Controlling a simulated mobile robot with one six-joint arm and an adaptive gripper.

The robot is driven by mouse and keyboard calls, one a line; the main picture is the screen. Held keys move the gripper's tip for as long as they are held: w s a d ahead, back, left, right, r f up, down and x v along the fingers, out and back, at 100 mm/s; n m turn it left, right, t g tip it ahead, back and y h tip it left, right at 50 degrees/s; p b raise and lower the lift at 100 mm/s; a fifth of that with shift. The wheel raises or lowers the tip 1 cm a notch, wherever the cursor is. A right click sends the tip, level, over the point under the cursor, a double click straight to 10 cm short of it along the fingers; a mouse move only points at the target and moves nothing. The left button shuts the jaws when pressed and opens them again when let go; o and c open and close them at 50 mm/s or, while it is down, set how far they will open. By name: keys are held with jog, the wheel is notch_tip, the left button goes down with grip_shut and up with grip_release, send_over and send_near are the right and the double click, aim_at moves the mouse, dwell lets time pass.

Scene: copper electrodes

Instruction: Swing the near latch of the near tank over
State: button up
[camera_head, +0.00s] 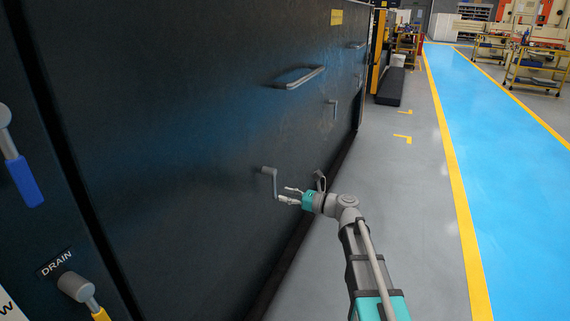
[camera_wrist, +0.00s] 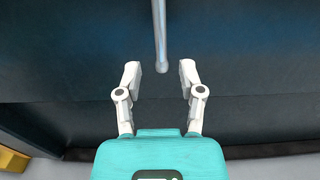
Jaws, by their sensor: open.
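The near latch (camera_head: 274,184) is a grey cranked bar on the lower dark front panel of the near tank (camera_head: 190,130). Its lower end hangs down beside my gripper. My gripper (camera_head: 284,194) is open, with its fingers toward the panel. In the wrist view the latch bar (camera_wrist: 160,38) comes down from the top edge, and its tip ends between the two spread fingers of my gripper (camera_wrist: 160,75). I see a gap on both sides of the bar. Whether the tip is level with the fingers in depth is hard to tell.
A second latch (camera_head: 332,108) and a bar handle (camera_head: 298,77) sit farther along the panel. A drain valve (camera_head: 75,287) and a blue-handled lever (camera_head: 22,178) are at the left. The grey floor (camera_head: 425,190) to the right is clear.

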aim_at(275, 198)
jog(key=shift+x, duration=1.65)
jog(key=shift+w+a, duration=0.2)
jog(key=shift+a, duration=0.15)
grip_shut()
